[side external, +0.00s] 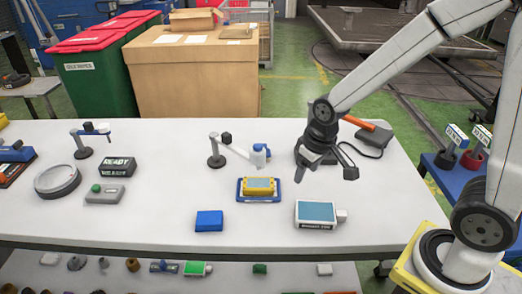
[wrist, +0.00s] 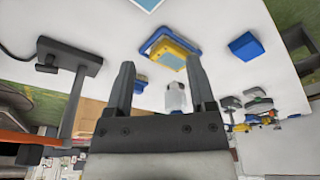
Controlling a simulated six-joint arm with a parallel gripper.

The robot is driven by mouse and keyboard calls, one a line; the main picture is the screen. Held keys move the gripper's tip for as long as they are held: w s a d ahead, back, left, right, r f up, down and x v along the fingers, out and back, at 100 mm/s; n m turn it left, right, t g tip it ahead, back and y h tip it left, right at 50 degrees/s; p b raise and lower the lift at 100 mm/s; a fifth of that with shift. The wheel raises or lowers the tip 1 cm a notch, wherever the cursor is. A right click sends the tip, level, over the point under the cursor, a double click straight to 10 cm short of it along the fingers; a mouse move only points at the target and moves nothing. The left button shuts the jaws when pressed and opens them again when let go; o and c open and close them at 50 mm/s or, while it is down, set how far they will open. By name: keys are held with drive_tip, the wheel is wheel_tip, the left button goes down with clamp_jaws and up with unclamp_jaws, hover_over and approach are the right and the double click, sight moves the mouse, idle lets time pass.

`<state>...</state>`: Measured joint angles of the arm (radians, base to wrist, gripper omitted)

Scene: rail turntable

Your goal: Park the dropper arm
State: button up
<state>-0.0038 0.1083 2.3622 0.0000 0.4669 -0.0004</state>
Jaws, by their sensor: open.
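The dropper arm (side external: 237,150) is a white bar on a dark post (side external: 215,155) in the middle of the table. It reaches right to a blue and white dropper head (side external: 260,155), just behind and above a yellow device (side external: 260,187) in a blue tray (side external: 241,197). My gripper (side external: 326,174) is open and empty, to the right of the head and apart from it. In the wrist view, a pale head (wrist: 175,96) shows between my fingers (wrist: 160,68), with the yellow device (wrist: 180,60) beyond; the post is hard to make out there.
A blue block (side external: 209,220) and a screen box (side external: 317,214) lie near the front edge. A dark box with an orange bar (side external: 370,138) is behind my gripper. At left are another small stand (side external: 83,147), a READY box (side external: 117,167) and a round dish (side external: 58,180).

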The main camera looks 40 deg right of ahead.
sight(227, 134)
drive_tip(key=w+r, duration=0.1)
drive_tip(key=w, duration=0.8)
drive_tip(key=w+a+r+g, duration=0.1)
drive_tip(key=w+r, duration=0.1)
drive_tip(key=w, duration=0.7)
drive_tip(key=w+r+g, duration=0.1)
drive_tip(key=w+r, duration=0.1)
drive_tip(key=w, duration=0.7)
drive_tip(key=shift+w+a+r, duration=0.1)
drive_tip(key=shift+a+r, duration=0.05)
drive_tip(key=shift+a, duration=0.25)
drive_tip(key=shift+f, duration=3.9)
clamp_jaws()
